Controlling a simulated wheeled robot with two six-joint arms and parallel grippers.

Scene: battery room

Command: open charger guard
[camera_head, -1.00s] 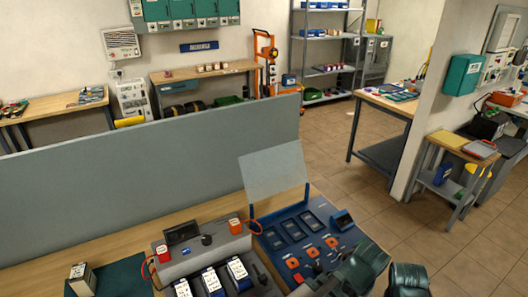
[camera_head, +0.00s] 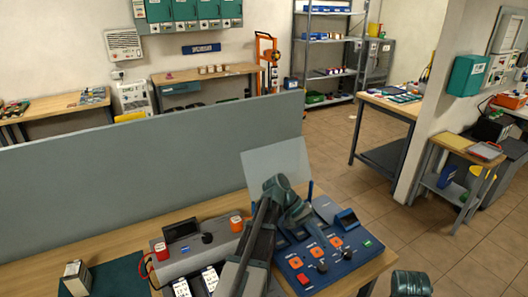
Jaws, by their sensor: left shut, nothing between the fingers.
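The charger guard (camera_head: 262,163) is a clear pale panel standing up and leaning back, behind the blue charger (camera_head: 341,262) on the bench. My left arm reaches up from the bottom and bends over the charger. My left gripper (camera_head: 296,222) is shut and empty, low over the charger's back left part, in front of the guard. The arm hides the guard's lower edge and part of the charger; I cannot tell whether the gripper touches either. My right gripper is out of view; only a dark arm part shows bottom right.
A grey unit (camera_head: 205,247) with orange and red blocks stands left of the charger. A small box (camera_head: 76,278) stands on a dark green mat (camera_head: 116,274) farther left. A grey partition (camera_head: 150,165) runs behind the bench.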

